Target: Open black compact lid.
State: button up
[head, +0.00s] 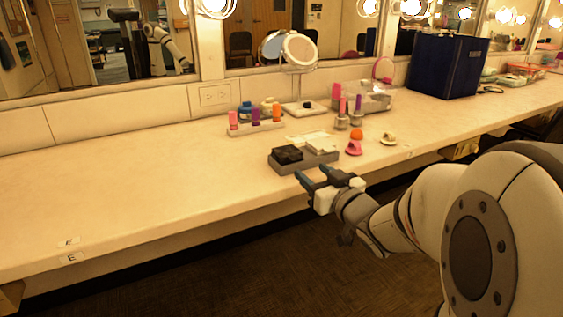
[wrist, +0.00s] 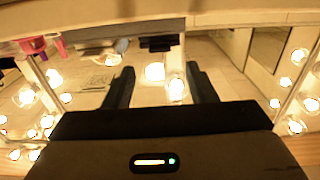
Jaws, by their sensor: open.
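The black compact (head: 288,154) lies flat on the left part of a dark grey tray (head: 279,168) near the counter's front edge, in the head view. Its lid looks shut. A grey compact-like block (head: 320,147) sits beside it on the right. My gripper (head: 310,171) is open and empty just in front of the tray, its fingers pointing toward the counter and apart from the compact. In the wrist view both fingers of my gripper (wrist: 160,82) are spread with nothing between them. A dark flat shape (wrist: 158,43) shows beyond them; I cannot tell whether it is the compact.
Pink and pale small items (head: 354,148) lie right of the tray. A holder with coloured bottles (head: 255,127) and a round mirror (head: 299,50) stand behind. A dark blue box (head: 446,66) stands farther right. The counter's left side (head: 120,185) is clear.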

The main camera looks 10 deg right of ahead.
aim_at(297, 159)
jog(key=b+x, duration=0.1)
jog(key=x, duration=0.5)
jog(key=shift+w, duration=0.1)
jog(key=shift+c, duration=0.2)
grip_shut()
